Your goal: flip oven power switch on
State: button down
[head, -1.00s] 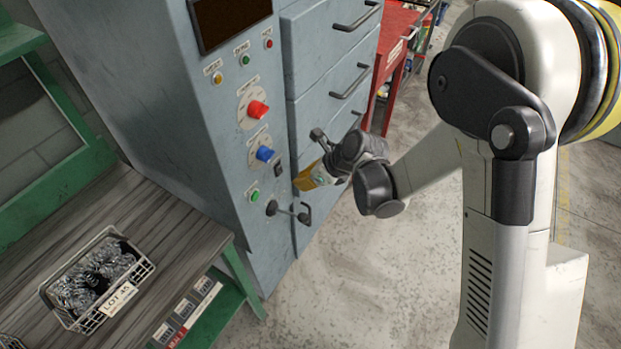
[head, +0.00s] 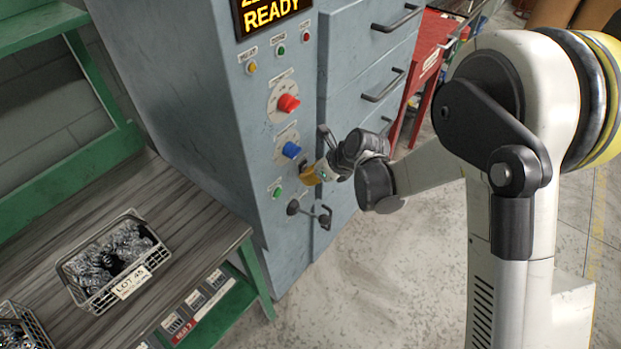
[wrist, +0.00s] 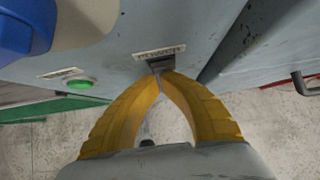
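The power switch (wrist: 161,64) is a small dark piece on the blue-grey cabinet, just under a white label that appears to read POWER in the wrist view. My gripper (wrist: 160,74) has its yellow fingers with their tips together right at the switch, seemingly touching it. Nothing is held between the fingers. In the head view my gripper (head: 309,176) is against the panel and hides most of the switch. The display (head: 268,14) at the top of the panel is lit with orange text, and its lower line reads READY.
A red knob (head: 288,104), a blue knob (head: 291,150) and a green button (head: 277,192) sit near the switch. A dark lever (head: 308,210) sticks out below. Drawers with handles are to the right. A wire basket (head: 108,262) stands on the bench at left.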

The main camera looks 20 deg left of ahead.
jog(key=shift+r, duration=0.2)
jog(key=shift+r+p, duration=0.5)
jog(key=shift+r, duration=0.2)
jog(key=shift+d, duration=0.1)
